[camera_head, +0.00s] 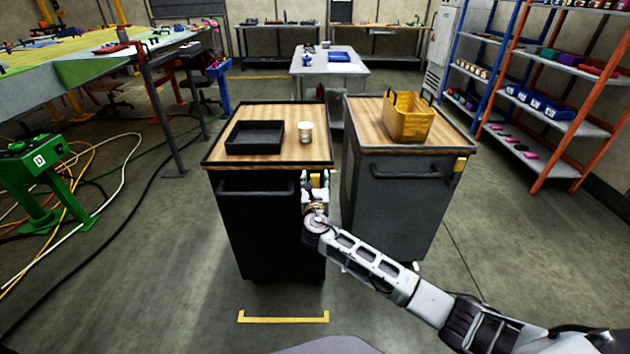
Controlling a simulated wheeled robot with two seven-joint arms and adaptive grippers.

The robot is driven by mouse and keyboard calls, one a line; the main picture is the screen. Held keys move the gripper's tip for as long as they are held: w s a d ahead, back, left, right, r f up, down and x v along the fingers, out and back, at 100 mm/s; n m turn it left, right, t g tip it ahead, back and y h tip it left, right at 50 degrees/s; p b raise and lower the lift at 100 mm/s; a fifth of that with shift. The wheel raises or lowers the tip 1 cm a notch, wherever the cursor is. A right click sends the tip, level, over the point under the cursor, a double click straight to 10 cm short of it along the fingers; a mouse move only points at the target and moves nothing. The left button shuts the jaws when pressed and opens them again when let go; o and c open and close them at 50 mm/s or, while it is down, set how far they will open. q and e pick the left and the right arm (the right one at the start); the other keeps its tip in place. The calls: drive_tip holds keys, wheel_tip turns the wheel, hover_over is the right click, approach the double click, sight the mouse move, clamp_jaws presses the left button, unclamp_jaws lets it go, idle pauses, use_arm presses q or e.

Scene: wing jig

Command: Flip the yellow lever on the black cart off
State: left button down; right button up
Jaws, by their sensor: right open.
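The black cart (255,235) stands left of centre with a wooden top. A small yellow part (315,181), which looks like its lever, shows at the cart's upper front right corner, just under the top's edge. My right gripper (315,178) is at that corner, open, with its fingers close around or in front of the yellow part. I cannot tell whether they touch it. The gripper and wrist partly hide the lever and the corner. My left gripper is not in view.
A dark grey cart (398,205) stands close on the right, with its own yellow lever (460,164) and a yellow basket (406,120). A black tray (255,150) and a pale cup (305,132) sit on the black cart. Floor in front is clear.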

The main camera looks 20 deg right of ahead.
drive_tip(key=shift+w+d, duration=0.1)
drive_tip(key=shift+w, duration=0.1)
clamp_jaws()
idle(0.4)
